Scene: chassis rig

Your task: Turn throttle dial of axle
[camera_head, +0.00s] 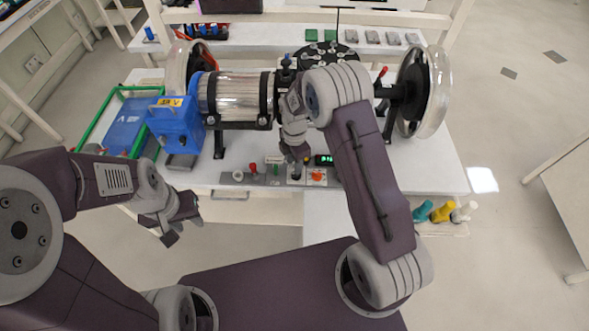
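The axle rig lies across the white table, with a silver motor cylinder (238,97) and a black-hubbed wheel (437,92) at its right end. A grey control strip (225,193) runs along the table's front edge. It carries a white knob (238,176), a red-topped lever (252,167) and an orange-red knob (317,177). Which control is the throttle dial is not clear. My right gripper (296,160) points down over the strip, left of the orange-red knob; its fingertips are too small to read. My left gripper (183,230) is open and empty in front of the table.
A green digital display (324,160) stands behind the orange-red knob. A blue box (176,124) and a green-framed blue case (126,125) are at the left. Teal, yellow and white bottles (442,212) stand front right. A shelf with green and grey blocks is behind.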

